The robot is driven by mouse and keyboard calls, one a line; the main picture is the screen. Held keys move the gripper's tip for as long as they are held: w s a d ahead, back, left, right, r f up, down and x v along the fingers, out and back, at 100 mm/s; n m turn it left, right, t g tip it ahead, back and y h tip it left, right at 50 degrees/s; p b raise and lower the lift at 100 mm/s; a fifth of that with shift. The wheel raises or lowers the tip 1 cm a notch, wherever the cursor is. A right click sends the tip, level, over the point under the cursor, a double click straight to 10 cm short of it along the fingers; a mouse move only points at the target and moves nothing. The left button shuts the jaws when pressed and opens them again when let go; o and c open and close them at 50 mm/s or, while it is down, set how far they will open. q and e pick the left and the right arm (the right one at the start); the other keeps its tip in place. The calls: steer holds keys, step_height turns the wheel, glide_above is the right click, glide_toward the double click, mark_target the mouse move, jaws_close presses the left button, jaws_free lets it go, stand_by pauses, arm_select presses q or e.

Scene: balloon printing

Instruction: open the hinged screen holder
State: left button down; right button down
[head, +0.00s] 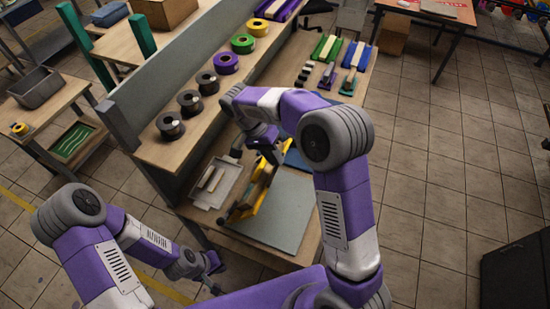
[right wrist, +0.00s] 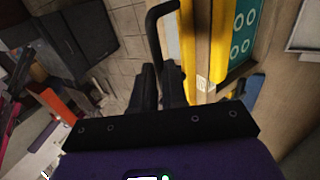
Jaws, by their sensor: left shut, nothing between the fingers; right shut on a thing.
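The hinged screen holder (head: 258,187) is a yellow frame on the workbench, seen narrow and apparently tilted up in the head view. In the right wrist view its yellow frame (right wrist: 203,45) runs beside a teal panel with white rings (right wrist: 241,38). A black handle (right wrist: 154,30) curves out from the frame. My right gripper (right wrist: 160,72) is shut on this handle; in the head view my right arm partly hides the grasp. My left gripper (head: 213,270) is shut and empty, low in front of the bench and apart from the holder.
A flat grey board (head: 283,212) lies right of the holder. A light tray (head: 213,184) with a squeegee-like tool lies left of it. A shelf (head: 160,152) with several tape rolls runs behind. Open tiled floor (head: 440,200) lies to the right.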

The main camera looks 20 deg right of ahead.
steer(key=shift+w+a+f, duration=0.1)
steer(key=shift+a+f, duration=0.35)
steer(key=shift+a, duration=0.1)
steer(key=c, duration=1.4)
jaws_free()
steer(key=shift+w, duration=0.1)
steer(key=shift+o, duration=1.2)
steer(key=shift+w+a, duration=0.15)
steer(key=shift+w, duration=0.15)
steer(key=shift+s+d+r, duration=0.1)
steer(key=shift+s+d, duration=0.05)
steer(key=shift+d, duration=0.15)
steer(key=v, duration=0.7)
steer(key=shift+r, duration=0.3)
